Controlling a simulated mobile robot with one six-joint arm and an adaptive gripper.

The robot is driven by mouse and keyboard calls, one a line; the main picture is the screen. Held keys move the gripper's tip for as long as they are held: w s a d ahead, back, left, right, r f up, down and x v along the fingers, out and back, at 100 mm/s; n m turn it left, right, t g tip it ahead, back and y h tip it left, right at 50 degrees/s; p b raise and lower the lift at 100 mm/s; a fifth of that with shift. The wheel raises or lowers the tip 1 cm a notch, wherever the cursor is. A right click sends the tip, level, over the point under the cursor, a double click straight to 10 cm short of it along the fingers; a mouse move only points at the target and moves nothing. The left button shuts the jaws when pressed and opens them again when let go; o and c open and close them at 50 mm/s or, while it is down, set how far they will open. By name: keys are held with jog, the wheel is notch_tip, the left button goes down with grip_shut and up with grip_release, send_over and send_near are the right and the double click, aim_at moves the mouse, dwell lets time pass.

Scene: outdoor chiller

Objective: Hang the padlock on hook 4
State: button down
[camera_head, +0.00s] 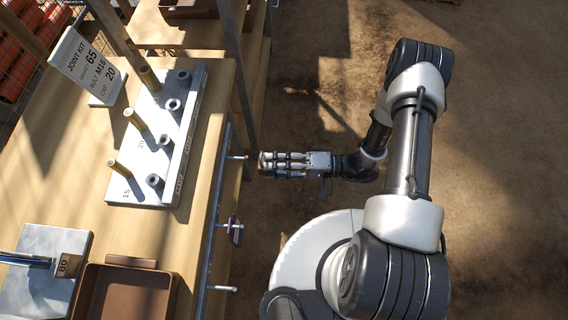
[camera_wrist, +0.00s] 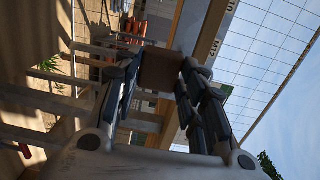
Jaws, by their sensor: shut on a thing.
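My gripper (camera_head: 264,165) is out beside the bench's right edge, close to the uppermost visible hook (camera_head: 238,157). In the wrist view my gripper (camera_wrist: 157,85) has its fingers closed on a brown, block-shaped body, which I take as the padlock (camera_wrist: 160,68). Its shackle cannot be made out. In the head view the fingers mostly hide it. More hooks stick out from the rail along the bench edge: a middle one (camera_head: 238,226) with a small purple thing (camera_head: 235,232) on it, and a bare lower one (camera_head: 222,288). No hook numbers are readable.
The wooden bench (camera_head: 190,225) holds a grey peg block (camera_head: 160,140), a white sign (camera_head: 88,66), a brown tray (camera_head: 125,293) and a grey plate (camera_head: 45,275). A dark upright post (camera_head: 240,80) stands near the gripper. The ground to the right is open.

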jog(key=shift+a, duration=0.5)
dwell(0.4)
jog(key=shift+a, duration=0.2)
jog(key=shift+w+a, duration=0.15)
jog(key=shift+a, duration=1)
jog(key=shift+w+a, duration=0.1)
jog(key=shift+a, duration=1)
jog(key=shift+f+b, duration=0.6)
